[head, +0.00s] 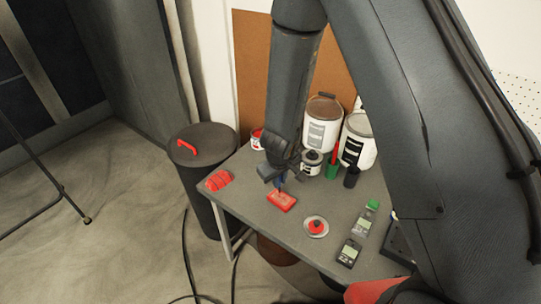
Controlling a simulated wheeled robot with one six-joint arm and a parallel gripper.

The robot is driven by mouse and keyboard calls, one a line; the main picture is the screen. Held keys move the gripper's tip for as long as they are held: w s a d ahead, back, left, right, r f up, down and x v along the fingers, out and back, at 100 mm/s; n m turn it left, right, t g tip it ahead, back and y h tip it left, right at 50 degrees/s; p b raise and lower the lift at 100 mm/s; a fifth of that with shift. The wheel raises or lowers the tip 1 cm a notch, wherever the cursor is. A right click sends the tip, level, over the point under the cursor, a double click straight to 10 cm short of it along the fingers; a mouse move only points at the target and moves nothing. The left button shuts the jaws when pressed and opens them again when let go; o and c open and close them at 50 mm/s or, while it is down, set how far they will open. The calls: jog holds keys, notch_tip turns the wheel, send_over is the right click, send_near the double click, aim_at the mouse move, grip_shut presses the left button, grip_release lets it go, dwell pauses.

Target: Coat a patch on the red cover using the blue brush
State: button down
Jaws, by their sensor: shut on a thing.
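My gripper (279,177) points down over the left part of the grey table and is shut on the blue brush (281,185). Only a little of the brush shows below the jaws. The red cover (282,201), a small flat red block, lies on the table right under the brush. A paler area shows on its top. The brush tip is at or just above the far edge of the cover; I cannot tell whether it touches.
A ribbed red piece (218,180) lies at the table's left edge. A dish with a red knob (316,227) and dark handheld devices (349,252) are to the right. Paint cans (322,123) stand behind. A dark bin (203,160) stands left of the table (262,222).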

notch_tip(320, 180, up, 8)
jog(key=w+a+p, duration=0.1)
jog(key=p, duration=0.2)
dwell(0.5)
jog(key=shift+w+a, duration=0.1)
dwell(0.6)
jog(key=b, duration=0.2)
jog(key=f+y+b, duration=0.1)
jog(key=shift+d+b, duration=0.2)
jog(key=shift+b, duration=0.15)
jog(key=shift+s+y+b, duration=0.2)
jog(key=shift+y+b, duration=0.1)
jog(key=shift+b, duration=0.35)
jog(key=shift+s+b, duration=0.15)
jog(key=shift+b, duration=0.2)
